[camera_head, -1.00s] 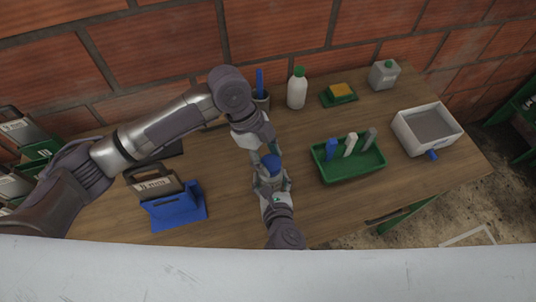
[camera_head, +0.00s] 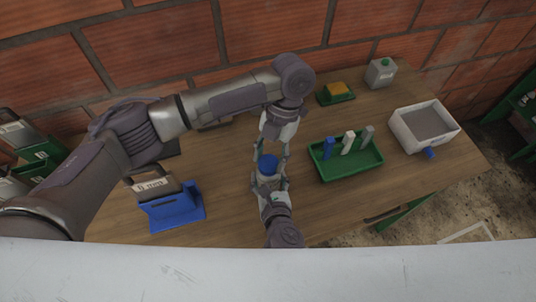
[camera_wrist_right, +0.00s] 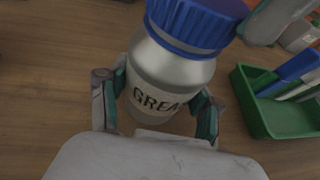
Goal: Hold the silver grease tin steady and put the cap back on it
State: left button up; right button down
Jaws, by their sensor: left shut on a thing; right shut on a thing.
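The silver grease tin (camera_wrist_right: 165,80) is upright in the right wrist view, with a pale label reading "GREA". The blue ribbed cap (camera_wrist_right: 200,22) sits at its mouth; whether it is fully seated I cannot tell. In the head view the cap (camera_head: 268,164) shows and most of the tin is hidden. My right gripper (camera_head: 269,182) is shut on the tin's body from the near side; its fingers flank the tin in the wrist view (camera_wrist_right: 158,105). My left gripper (camera_head: 272,150) reaches down from above and is shut on the cap. One of its fingers shows beside the cap in the wrist view.
A green tray (camera_head: 345,168) with upright blue, white and grey pieces stands to the right. A blue holder (camera_head: 175,210) is at left. Table between is clear.

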pick_arm(q)
jog(key=m+t+y, duration=0.1)
jog(key=m, duration=0.2)
jog(key=m+t+y, duration=0.1)
jog(key=m, duration=0.3)
jog(key=shift+s+d, duration=0.1)
jog(key=shift+s, duration=0.05)
jog(key=o, duration=0.7)
jog(key=shift+r, duration=0.1)
notch_tip(320, 180, up, 4)
jog(key=shift+r, duration=0.15)
jog(key=shift+c, duration=0.5)
